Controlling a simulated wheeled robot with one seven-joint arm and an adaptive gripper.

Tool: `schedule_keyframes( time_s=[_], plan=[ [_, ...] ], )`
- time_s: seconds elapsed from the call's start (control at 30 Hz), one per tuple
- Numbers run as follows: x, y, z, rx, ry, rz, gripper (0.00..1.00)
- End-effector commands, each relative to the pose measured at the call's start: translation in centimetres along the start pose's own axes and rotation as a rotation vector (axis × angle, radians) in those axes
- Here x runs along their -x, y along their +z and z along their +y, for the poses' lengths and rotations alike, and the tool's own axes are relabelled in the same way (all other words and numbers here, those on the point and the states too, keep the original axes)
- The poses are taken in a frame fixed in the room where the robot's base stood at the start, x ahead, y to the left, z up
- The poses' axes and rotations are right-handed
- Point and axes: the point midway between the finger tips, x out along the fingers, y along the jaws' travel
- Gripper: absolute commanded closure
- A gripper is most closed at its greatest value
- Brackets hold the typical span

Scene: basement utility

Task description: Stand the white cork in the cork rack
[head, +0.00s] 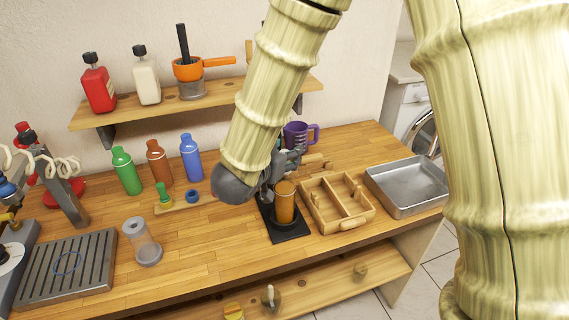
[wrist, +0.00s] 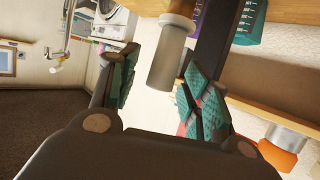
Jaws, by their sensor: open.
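A low wooden strip that looks like the cork rack (head: 210,206) lies on the counter in the head view, with a green stopper (head: 165,196) and a blue one (head: 193,196) at it. My gripper (head: 285,163) is over the counter right of the strip, partly hidden by my arm. In the wrist view my gripper (wrist: 155,90) is open, with a pale grey cylinder (wrist: 167,62) with a cream collar in the gap between its teal-padded fingers. I cannot tell whether this is the white cork or whether a finger touches it. No white cork shows clearly in the head view.
An orange-brown cylinder (head: 285,203) stands on a black mat (head: 290,234) in front of my gripper. A divided wooden tray (head: 356,220), a metal pan (head: 405,202) and a purple mug (head: 293,131) are near. A clear jar (head: 147,250) stands left. The front-middle counter is clear.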

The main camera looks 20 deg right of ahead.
Motion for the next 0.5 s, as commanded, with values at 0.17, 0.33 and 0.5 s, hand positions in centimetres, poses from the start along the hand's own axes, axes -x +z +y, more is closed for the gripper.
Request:
schedule_keyframes(
  time_s=[0.17, 0.33, 0.5],
  plan=[
    [0.01, 0.00, -0.01, 0.000, 0.000, 0.000, 0.66],
    [0.03, -0.01, -0.01, 0.000, 0.000, 0.000, 0.97],
    [0.03, -0.02, -0.01, 0.000, 0.000, 0.000, 0.98]
  ],
)
